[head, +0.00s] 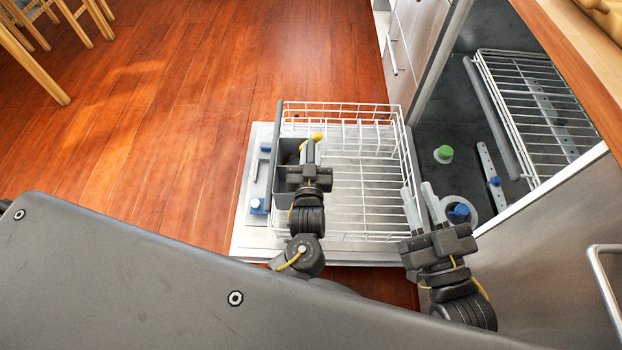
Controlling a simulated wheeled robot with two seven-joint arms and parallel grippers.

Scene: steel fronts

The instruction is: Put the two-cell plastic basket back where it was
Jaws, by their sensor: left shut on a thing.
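The two-cell plastic basket (285,182) is dark grey and stands inside the left side of the white wire rack (365,236). My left gripper (308,152) is over the basket and shut on it, hiding part of it. I cannot tell whether the basket's bottom touches the rack. A small yellow thing (317,136) shows at the fingertips; what it is I cannot tell. My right gripper (421,205) is at the rack's right side near the dishwasher opening, its two pale fingers apart and nothing visible between them.
The rack is pulled out over the lowered dishwasher door (247,225). The dishwasher tub (450,110) is open at the right, with another wire rack (535,105) inside. A steel front with a handle (605,290) stands at lower right.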

